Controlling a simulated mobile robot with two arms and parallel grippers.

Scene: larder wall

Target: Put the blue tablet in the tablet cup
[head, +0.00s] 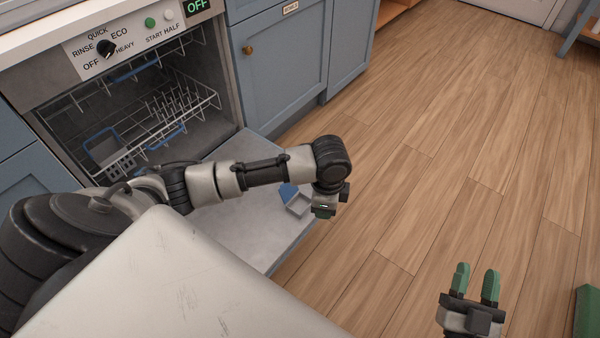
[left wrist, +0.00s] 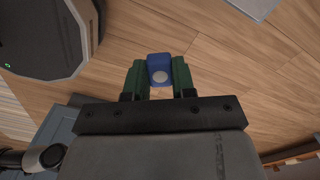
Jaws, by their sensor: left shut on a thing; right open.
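The blue tablet (left wrist: 160,66), a small blue block with a pale round spot, is between the green fingers of my left gripper (left wrist: 158,78), which is shut on it. In the head view my left gripper (head: 323,210) points down beside the tablet cup, its fingers mostly hidden by the wrist, and the tablet cannot be made out there. The tablet cup (head: 298,205) is a small pale recess with a blue flap (head: 288,191), on the open dishwasher door (head: 235,220); the arm partly covers it. My right gripper (head: 475,286) is open and empty over the wooden floor.
The dishwasher stands open, with a wire rack (head: 165,108) inside and a control panel (head: 125,35) above. Blue cabinets (head: 282,55) are beside it. A green object (head: 588,312) is at the right edge. The wooden floor (head: 440,150) on the right is mostly clear.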

